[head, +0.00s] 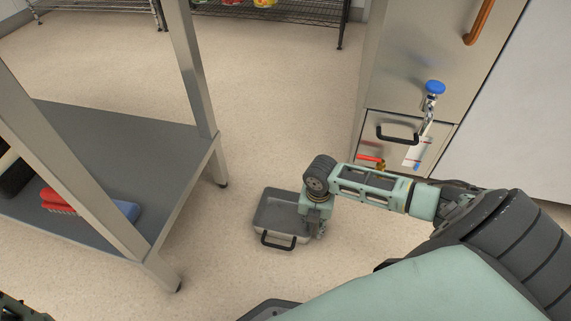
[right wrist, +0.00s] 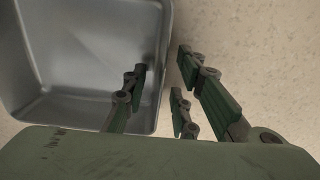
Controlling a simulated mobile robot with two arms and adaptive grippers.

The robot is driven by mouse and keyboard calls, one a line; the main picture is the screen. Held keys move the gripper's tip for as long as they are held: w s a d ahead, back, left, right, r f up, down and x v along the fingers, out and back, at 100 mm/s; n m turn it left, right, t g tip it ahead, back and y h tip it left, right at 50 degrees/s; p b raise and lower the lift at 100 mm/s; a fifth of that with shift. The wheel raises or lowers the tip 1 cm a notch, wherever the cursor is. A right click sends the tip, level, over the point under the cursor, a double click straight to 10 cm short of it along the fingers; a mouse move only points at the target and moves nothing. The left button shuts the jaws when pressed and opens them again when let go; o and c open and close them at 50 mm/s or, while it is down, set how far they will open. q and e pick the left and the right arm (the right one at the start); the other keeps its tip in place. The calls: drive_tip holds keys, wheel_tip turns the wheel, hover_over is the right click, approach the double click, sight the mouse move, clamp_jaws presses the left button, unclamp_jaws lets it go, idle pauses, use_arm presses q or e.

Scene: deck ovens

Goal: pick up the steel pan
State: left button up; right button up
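The steel pan (head: 277,213) is a shallow rectangular grey pan on the floor, with a black handle on its near side. In the right wrist view the pan (right wrist: 85,60) fills the left part. My right gripper (head: 317,230) is at the pan's right side, pointing down. In the right wrist view the gripper (right wrist: 160,75) straddles the pan's right wall, one finger inside and the others outside. Gaps show between fingers and wall, so it looks open. A dark piece at the head view's bottom left corner may be my left gripper (head: 14,308); its fingers cannot be made out.
A steel table with a grey lower shelf (head: 130,150) stands left of the pan; a red brush (head: 56,200) and a blue item (head: 127,210) lie on it. A steel cabinet (head: 400,85) with a blue-knobbed valve (head: 434,88) stands at the right. Floor beyond the pan is clear.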

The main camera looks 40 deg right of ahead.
clamp_jaws()
idle(0.6)
